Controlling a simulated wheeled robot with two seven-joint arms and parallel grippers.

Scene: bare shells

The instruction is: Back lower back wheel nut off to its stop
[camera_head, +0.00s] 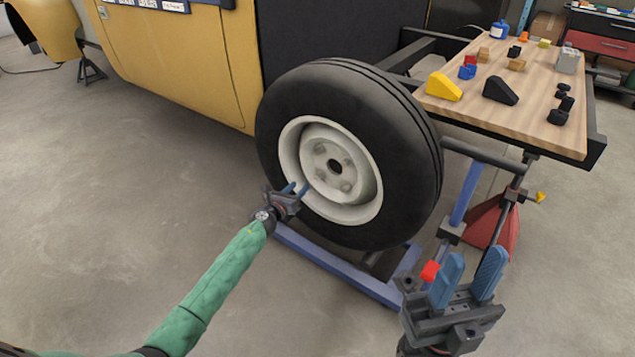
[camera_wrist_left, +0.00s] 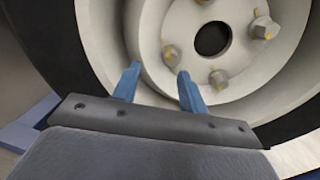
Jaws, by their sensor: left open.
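The wheel (camera_head: 345,215) is a black tyre with a pale rim, mounted upright beside the yellow vehicle. Several nuts ring the dark centre hole of its hub. The lower nuts are a left one (camera_head: 321,172) and a right one (camera_head: 346,185); in the left wrist view they show as the left nut (camera_wrist_left: 171,54) and the lower nut (camera_wrist_left: 218,79). I cannot tell which is the back one. My left gripper (camera_head: 296,188) is open and empty at the rim's lower left; its fingertips (camera_wrist_left: 159,70) point towards the left nut, apparently short of it. My right gripper (camera_head: 475,255) is open and empty.
A wooden-topped bench (camera_head: 540,105) with small blocks and a blue bottle (camera_head: 499,30) stands right of the wheel. A blue beam (camera_head: 335,265) lies low beneath the wheel, and a red stand (camera_head: 487,220) is at right. The floor (camera_head: 130,180) at left is clear.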

